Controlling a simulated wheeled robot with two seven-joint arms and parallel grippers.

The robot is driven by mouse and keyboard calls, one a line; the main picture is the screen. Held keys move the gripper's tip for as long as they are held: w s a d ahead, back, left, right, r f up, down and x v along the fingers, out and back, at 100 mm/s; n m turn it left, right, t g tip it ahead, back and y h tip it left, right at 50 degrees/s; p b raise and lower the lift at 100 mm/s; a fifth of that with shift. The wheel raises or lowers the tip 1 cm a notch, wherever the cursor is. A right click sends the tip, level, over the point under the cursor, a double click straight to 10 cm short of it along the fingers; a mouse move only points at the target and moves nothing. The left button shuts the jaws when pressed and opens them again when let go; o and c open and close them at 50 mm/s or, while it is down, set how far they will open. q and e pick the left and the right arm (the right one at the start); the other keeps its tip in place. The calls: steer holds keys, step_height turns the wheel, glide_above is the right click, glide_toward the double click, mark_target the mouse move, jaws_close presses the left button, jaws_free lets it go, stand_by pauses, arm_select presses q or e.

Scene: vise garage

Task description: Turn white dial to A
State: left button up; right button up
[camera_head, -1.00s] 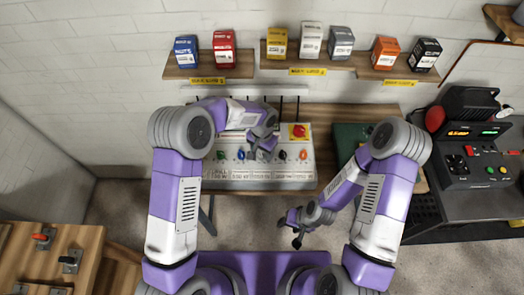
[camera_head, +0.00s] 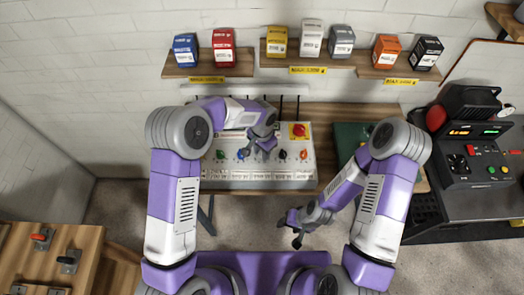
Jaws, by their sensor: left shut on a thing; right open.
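The control panel (camera_head: 212,178), a pale box on the wooden bench, carries a row of coloured dials. Green (camera_head: 220,154), blue (camera_head: 241,155), black (camera_head: 283,154) and orange (camera_head: 303,154) dials show. The white dial is hidden under my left gripper (camera_head: 257,153), between the blue and black ones. My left gripper points down and is shut at that place in the row. The dial's pointing direction and the small lettering cannot be read. My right gripper (camera_head: 290,231) is open and empty, in front of the bench and lower right of the panel.
A red button on a yellow plate (camera_head: 299,131) sits at the panel's upper right. A green mat (camera_head: 347,137) lies to the right, partly behind my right arm. Shelves with coloured boxes (camera_head: 223,48) hang above. A dark machine (camera_head: 470,150) stands at far right.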

arm_select(q)
steer(key=m, duration=0.5)
steer(key=shift+b, duration=0.35)
steer(key=shift+m, duration=0.4)
steer(key=o, duration=1)
steer(key=shift+o, duration=0.2)
steer(key=shift+r, duration=0.1)
step_height(320, 180, up, 8)
steer(key=shift+f, duration=0.25)
